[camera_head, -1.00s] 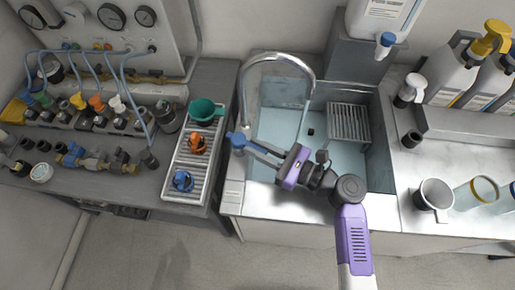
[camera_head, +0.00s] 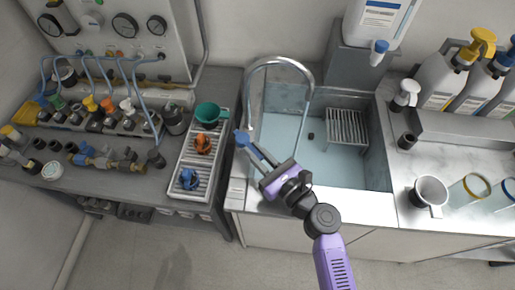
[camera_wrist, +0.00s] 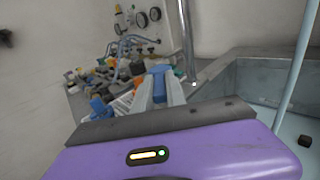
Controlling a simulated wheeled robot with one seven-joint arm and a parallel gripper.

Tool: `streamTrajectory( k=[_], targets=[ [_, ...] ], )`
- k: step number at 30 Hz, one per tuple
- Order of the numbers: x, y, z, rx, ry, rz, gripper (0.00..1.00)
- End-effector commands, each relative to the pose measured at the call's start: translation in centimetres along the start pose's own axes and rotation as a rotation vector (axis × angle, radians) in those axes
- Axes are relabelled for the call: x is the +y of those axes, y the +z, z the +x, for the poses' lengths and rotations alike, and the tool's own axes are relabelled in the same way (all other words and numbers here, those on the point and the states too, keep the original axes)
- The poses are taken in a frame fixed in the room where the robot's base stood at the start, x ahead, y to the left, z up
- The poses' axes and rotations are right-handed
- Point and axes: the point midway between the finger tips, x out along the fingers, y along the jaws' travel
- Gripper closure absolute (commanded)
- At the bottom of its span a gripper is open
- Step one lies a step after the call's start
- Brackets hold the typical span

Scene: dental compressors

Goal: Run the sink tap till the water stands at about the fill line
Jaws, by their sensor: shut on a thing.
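The sink tap (camera_head: 281,61) is a tall chrome arched spout at the sink's left rim. A thin pale blue stream (camera_head: 303,120) falls from it into the sink; it also shows in the wrist view (camera_wrist: 297,65). I cannot make out a fill line. My gripper (camera_head: 248,146) is shut on the blue tap handle (camera_head: 241,137) beside the spout's base. In the wrist view, the fingers (camera_wrist: 160,92) close around blue, and they hide part of the handle.
A slatted rack (camera_head: 347,127) sits at the sink's right. Left of the sink, a tray (camera_head: 177,207) holds a green cup, an orange and a blue fitting. A mug (camera_head: 430,190), glasses and pump bottles stand on the right counter. The floor in front is clear.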

Motion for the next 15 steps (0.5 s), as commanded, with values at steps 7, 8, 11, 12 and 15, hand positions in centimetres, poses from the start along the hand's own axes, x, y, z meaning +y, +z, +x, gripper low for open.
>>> streamTrajectory(
  k=[7,8,11,12,15],
  targets=[
    [0.72,0.09,0.07,-0.001,-0.100,-0.002,1.00],
    [0.75,0.10,0.06,-0.001,-0.105,-0.002,1.00],
    [0.70,0.13,0.04,-0.001,-0.116,-0.002,1.00],
    [0.69,0.14,0.04,-0.001,-0.117,-0.002,1.00],
    [0.68,0.15,0.04,-0.001,-0.117,-0.002,1.00]
  ],
)
